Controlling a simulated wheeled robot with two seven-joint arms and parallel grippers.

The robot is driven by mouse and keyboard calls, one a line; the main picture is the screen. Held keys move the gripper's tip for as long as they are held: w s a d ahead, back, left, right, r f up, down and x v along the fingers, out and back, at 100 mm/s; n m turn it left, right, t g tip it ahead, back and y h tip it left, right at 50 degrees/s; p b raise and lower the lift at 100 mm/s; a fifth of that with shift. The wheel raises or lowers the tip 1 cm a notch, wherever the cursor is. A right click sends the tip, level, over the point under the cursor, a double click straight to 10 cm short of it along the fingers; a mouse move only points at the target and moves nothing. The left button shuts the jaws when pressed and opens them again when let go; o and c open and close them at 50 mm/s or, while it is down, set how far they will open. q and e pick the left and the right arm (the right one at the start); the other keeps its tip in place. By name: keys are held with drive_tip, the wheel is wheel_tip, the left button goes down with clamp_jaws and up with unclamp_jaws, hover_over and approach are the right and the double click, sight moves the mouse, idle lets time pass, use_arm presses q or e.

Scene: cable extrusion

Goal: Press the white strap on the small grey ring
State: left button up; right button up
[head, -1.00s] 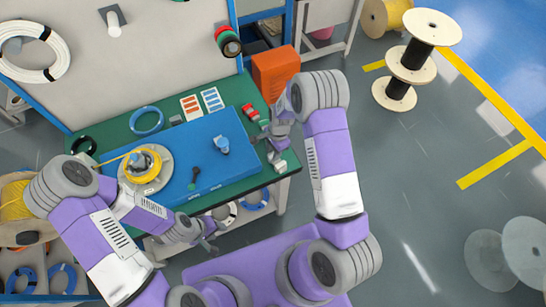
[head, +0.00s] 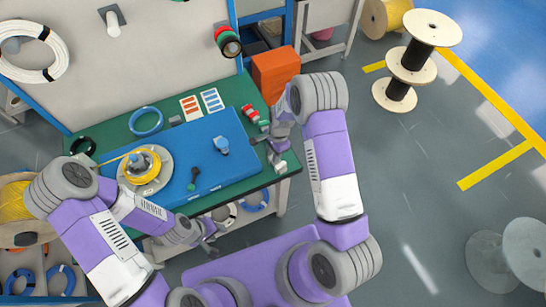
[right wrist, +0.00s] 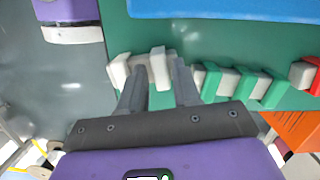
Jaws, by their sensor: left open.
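My right gripper (head: 272,146) points down at the right end of the green table. In the right wrist view its two fingers (right wrist: 159,82) stand apart with a white strap-like piece (right wrist: 159,66) between the tips; whether they touch it is unclear. Another white piece (right wrist: 118,71) is just left of it. My left gripper (head: 211,238) is open and empty in front of the table's front edge.
Several green and white pieces (right wrist: 246,84) and a red one (right wrist: 303,73) line up beside my right fingers. An orange bin (head: 275,72) stands behind. A blue ring (head: 146,121) lies behind.

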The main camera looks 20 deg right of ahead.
drive_tip(key=c, duration=0.5)
wheel_tip(320, 180, up, 8)
drive_tip(key=p, duration=0.5)
drive_tip(key=shift+p, duration=0.4)
